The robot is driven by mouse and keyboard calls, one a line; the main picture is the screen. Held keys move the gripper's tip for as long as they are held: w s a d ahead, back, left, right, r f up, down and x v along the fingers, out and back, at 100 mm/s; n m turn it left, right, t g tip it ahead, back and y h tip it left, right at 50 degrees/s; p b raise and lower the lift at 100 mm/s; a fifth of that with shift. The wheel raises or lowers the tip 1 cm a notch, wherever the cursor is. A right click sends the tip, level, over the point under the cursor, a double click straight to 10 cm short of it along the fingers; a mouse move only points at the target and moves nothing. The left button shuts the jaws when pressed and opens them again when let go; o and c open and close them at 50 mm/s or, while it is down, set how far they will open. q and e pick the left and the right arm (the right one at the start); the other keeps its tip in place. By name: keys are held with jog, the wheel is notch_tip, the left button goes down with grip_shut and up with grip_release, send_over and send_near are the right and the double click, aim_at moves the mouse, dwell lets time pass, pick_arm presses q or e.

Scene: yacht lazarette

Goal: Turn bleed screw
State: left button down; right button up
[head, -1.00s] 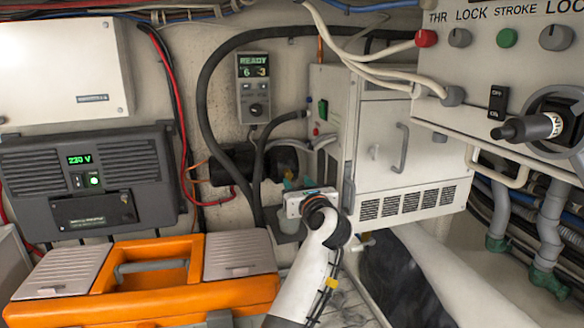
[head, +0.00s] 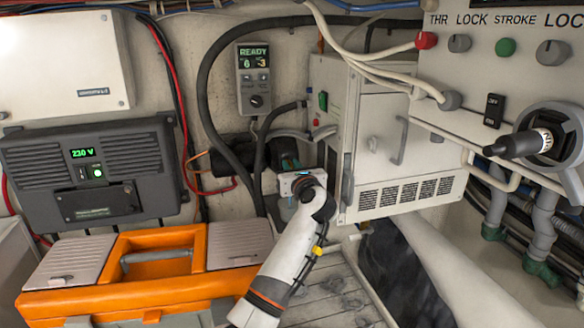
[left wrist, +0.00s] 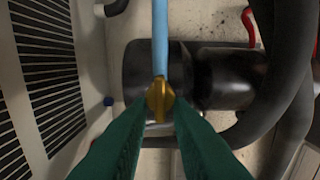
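The bleed screw (left wrist: 160,97) is a brass-yellow wing-shaped piece in the left wrist view, at the end of a light blue rod or tube (left wrist: 160,40). A black cylindrical body (left wrist: 220,79) lies behind it. My left gripper (left wrist: 161,108) has its two green fingers on either side of the screw, with narrow gaps showing, so it looks open around or just short of it. In the head view my left gripper (head: 288,168) reaches the wall area left of the white cabinet, and its fingertips and the screw are hard to make out. My right gripper is not in view.
The white vented cabinet (head: 385,150) stands close to the right of my left wrist. Black hoses (head: 204,90) run beside it. An orange toolbox (head: 213,245) sits at the lower left. A control panel with a black-handled lever (head: 515,145) is at the right.

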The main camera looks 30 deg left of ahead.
pick_arm(q)
jog(key=shift+m, duration=0.3)
jog(key=m, duration=0.2)
jog(key=shift+w+d+f+m, duration=0.1)
jog(key=shift+d+m, duration=0.05)
jog(key=shift+m, duration=0.15)
jog(key=m, duration=0.5)
jog(key=shift+w+d+f, duration=0.1)
jog(key=shift+w, duration=0.05)
jog(key=shift+s+a+f+m, duration=0.1)
jog(key=shift+f+m, duration=0.25)
jog(key=shift+m, duration=4.25)
jog(key=shift+s+a+f+m, duration=0.1)
jog(key=shift+f+m, duration=0.2)
jog(key=shift+m, duration=4.3)
jog(key=shift+s+f+m, duration=0.1)
jog(key=shift+f+m, duration=0.25)
jog(key=shift+m, duration=4.25)
